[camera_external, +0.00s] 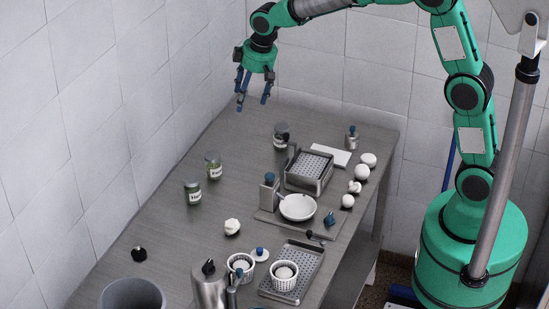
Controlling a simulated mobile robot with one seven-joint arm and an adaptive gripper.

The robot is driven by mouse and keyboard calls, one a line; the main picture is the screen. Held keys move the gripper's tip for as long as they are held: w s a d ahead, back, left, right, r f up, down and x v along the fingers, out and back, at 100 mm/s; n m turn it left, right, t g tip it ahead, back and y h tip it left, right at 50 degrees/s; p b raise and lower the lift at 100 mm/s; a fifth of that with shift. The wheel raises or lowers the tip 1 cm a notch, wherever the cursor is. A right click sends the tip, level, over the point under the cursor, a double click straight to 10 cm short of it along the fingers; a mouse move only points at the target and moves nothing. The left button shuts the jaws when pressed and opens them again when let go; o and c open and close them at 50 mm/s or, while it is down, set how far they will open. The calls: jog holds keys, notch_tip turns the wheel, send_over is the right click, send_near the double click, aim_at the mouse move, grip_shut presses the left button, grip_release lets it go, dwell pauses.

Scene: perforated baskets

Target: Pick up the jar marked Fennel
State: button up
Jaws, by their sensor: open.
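Three lidded jars with white labels stand upright on the grey table. A darker jar (281,138) stands farther back, near the metal basket. The labels are too small to read surely, so I cannot tell which jar is marked Fennel. My gripper (253,103) is open and empty, pointing down. It hangs high over the far end of the table, apart from all the jars.
A perforated metal basket (325,178), a white bowl (298,208) and several round white items crowd the table's right side. A perforated tray (311,266) with white cups is at the front. A tiled wall (100,120) borders the left. The table's left-back surface is clear.

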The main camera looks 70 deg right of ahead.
jog(key=w+d+f+p, duration=0.1)
jog(key=w+d+f, duration=0.1)
jog(key=w+f, duration=0.65)
jog(key=g+p, duration=0.1)
jog(key=p, duration=0.1)
send_near(213, 155)
jog(key=shift+w+a+f, duration=0.1)
jog(key=shift+w+f, duration=0.1)
jog(key=shift+f, duration=0.35)
jog(key=shift+w+f, duration=0.2)
jog(key=shift+f, duration=0.35)
jog(key=shift+f, duration=0.1)
jog(key=shift+w+f, duration=0.15)
jog(key=shift+f, duration=1.25)
jog(key=shift+w+f, duration=0.15)
jog(key=shift+f, duration=1.25)
jog(key=shift+w+f, duration=0.2)
jog(key=shift+f, duration=1.2)
jog(key=shift+f, duration=0.15)
jog(key=shift+w+f, duration=0.15)
jog(key=shift+f, duration=1.05)
jog(key=shift+w+f, duration=0.2)
jog(key=shift+f, duration=1)
